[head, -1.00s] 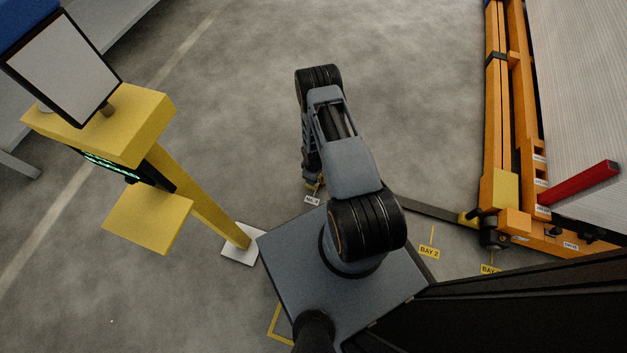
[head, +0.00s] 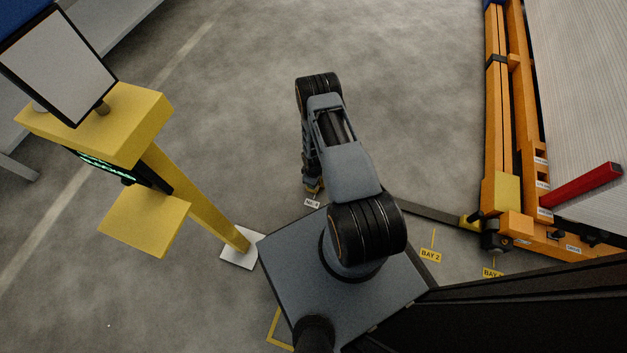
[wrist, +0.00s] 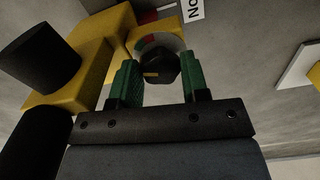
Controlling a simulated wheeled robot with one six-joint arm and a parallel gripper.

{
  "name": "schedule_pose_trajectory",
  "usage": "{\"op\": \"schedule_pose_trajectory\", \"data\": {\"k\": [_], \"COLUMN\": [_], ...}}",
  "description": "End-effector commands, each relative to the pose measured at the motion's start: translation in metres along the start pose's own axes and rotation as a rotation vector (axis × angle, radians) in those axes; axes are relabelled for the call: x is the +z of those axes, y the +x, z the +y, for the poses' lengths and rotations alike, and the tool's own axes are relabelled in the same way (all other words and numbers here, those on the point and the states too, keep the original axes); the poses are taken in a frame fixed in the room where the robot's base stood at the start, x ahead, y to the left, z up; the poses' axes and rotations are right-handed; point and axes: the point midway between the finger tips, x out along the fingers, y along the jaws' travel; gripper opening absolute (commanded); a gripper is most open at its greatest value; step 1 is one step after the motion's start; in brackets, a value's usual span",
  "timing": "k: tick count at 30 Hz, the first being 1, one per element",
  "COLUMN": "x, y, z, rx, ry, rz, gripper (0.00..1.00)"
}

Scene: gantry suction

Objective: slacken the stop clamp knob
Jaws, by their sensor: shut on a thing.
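In the wrist view, a dark faceted knob (wrist: 162,66) with a small tan mark on its face sits between the two green fingertips of my gripper (wrist: 160,78). My gripper is shut on the knob. Behind the knob is a pale round dial plate (wrist: 148,44) with a red part, on a yellow bracket (wrist: 88,50). In the head view my arm hides the knob, and only the low end of my wrist shows beside a small white label (head: 312,203).
Two dark cylinders (wrist: 40,58) stand close at the left in the wrist view. A yellow console post (head: 195,205) with a screen is at left in the head view. An orange gantry frame (head: 500,130) with a red bar (head: 582,185) is at right. Open floor lies beyond my arm.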

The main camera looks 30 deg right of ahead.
Motion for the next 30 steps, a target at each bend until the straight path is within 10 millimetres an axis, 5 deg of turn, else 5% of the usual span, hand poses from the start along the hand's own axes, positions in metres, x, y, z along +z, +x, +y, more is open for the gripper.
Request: {"op": "schedule_pose_trajectory", "data": {"k": [30], "x": [0.0000], "y": [-0.0003], "z": [0.0000], "rx": [-0.001], "ry": [-0.534], "rz": [-0.001], "gripper": [0.18]}}
